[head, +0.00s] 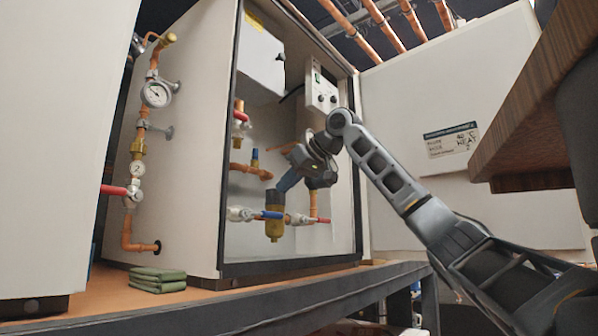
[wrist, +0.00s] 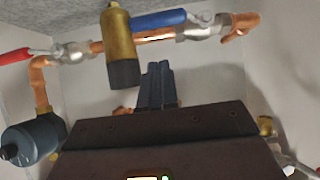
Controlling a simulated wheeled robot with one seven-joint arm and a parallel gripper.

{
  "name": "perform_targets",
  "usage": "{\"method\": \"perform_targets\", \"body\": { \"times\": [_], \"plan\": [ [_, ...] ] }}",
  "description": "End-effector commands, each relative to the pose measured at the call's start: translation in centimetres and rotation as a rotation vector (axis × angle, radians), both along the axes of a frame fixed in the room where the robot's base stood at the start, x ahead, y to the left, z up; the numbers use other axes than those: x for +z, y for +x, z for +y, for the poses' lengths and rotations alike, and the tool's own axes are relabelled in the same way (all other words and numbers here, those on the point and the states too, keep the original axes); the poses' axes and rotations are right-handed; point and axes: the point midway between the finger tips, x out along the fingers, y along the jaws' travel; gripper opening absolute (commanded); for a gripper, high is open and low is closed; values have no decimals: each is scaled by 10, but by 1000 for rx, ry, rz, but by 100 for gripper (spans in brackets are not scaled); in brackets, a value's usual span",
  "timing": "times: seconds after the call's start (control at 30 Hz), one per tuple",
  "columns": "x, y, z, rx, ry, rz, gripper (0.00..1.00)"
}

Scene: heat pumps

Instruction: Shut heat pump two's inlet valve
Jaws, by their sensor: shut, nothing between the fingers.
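In the head view, an open cabinet holds a horizontal pipe run with a blue-handled valve (head: 268,214) on the left and a red-handled valve (head: 318,220) on the right. A brass filter body (head: 274,228) sits between them. No readable label shows which is the inlet valve or which unit is heat pump two. My gripper (head: 285,187) is inside the cabinet, just above the blue handle, shut and empty. In the wrist view, my gripper's fingers (wrist: 158,85) are together, apart from the blue handle (wrist: 160,20), the red handle (wrist: 14,57) and the brass body (wrist: 118,35).
A gauge pipe with another red handle (head: 114,190) stands left of the cabinet. A control box (head: 320,92) hangs inside, above my wrist. Folded green cloths (head: 157,280) lie on the bench (head: 300,290). A wooden edge (head: 535,105) juts in at upper right.

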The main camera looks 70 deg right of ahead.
Motion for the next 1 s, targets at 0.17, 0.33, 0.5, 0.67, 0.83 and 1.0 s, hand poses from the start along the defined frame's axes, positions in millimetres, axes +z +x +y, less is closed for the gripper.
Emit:
{"method": "perform_targets", "body": {
  "times": [0.17,0.33,0.5,0.67,0.83,1.0],
  "plan": [
    [-25,12,-3,-2,-1,0,0],
    [-41,15,-3,1,-1,0,0],
    [-45,16,-3,1,-1,-1,0],
    [-45,16,-3,1,0,-1,0],
    [-45,16,-3,1,2,-1,0],
    [-47,16,-4,1,31,-8,0]
  ]
}}
